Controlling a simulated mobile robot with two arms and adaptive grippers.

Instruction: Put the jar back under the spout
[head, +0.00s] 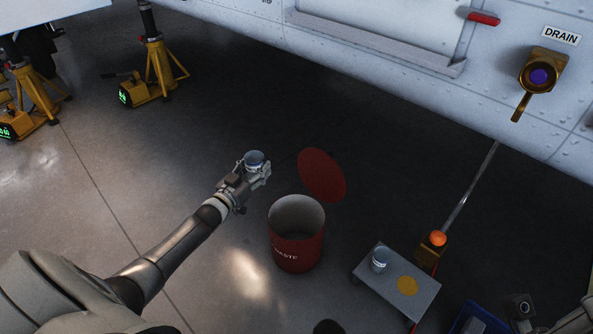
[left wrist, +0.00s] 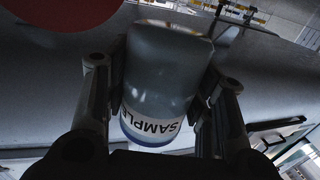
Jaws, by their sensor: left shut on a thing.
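My left gripper (head: 258,172) is shut on a clear jar (head: 254,158), holding it in the air to the upper left of the red waste bin. In the left wrist view the jar (left wrist: 160,85) sits between both fingers, with a white SAMPLE label and a blue band. The brass drain spout (head: 540,75) with a purple centre is on the aircraft's side at upper right, beneath a DRAIN sign, far from the jar. A second, similar jar (head: 379,261) stands on the grey cart. My right gripper cannot be made out.
The open red waste bin (head: 297,252) stands on the floor, its red lid (head: 321,175) beyond it. The grey cart (head: 375,290) bears a yellow disc (head: 407,285). A blue crate (head: 478,318) is at lower right. Yellow jacks (head: 155,75) stand at upper left.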

